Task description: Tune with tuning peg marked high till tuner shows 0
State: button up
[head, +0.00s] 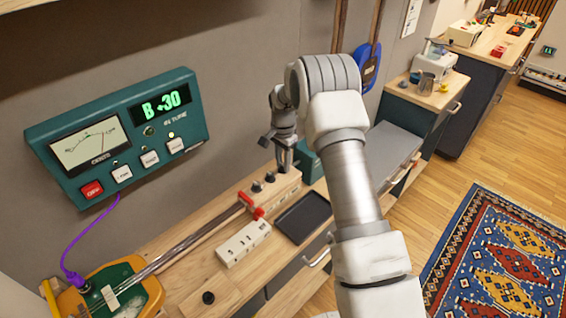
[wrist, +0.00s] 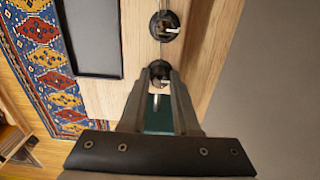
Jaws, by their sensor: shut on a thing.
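The teal tuner (head: 195,140) on the wall at the left shows "B +30" in green digits, above the words "IN TUNE". Its needle meter (head: 92,142) is too small to read exactly. In the head view, my gripper (head: 285,165) points down at the far end of the wooden peg block (head: 285,190). Two dark pegs (head: 257,187) stand on the block to the left of it. In the wrist view, my gripper (wrist: 160,80) is shut on a black tuning peg (wrist: 160,68) with a pale bar. Another peg (wrist: 165,25) stands apart from it. I cannot read any peg marking.
A stringed instrument (head: 125,285) lies on the bench, with a purple cable (head: 92,232) up to the tuner. A red clamp (head: 252,208), a pale box with slots (head: 243,243) and a black tray (head: 303,217) are close to the pegs. A blue patterned rug (head: 510,250) lies on the floor.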

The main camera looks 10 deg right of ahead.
jog(key=shift+n+b, duration=0.3)
grip_shut()
jog(key=shift+f+n+b, duration=0.1)
jog(key=shift+n+b, duration=0.25)
jog(key=shift+n, duration=0.15)
jog(key=n+b, duration=0.2)
jog(key=n, duration=0.1)
jog(key=n+b, duration=0.1)
jog(key=n, duration=0.2)
jog(key=shift+n, duration=0.4)
jog(key=shift+n+b, duration=0.3)
jog(key=shift+n, duration=1.4)
jog(key=o, duration=0.9)
grip_release()
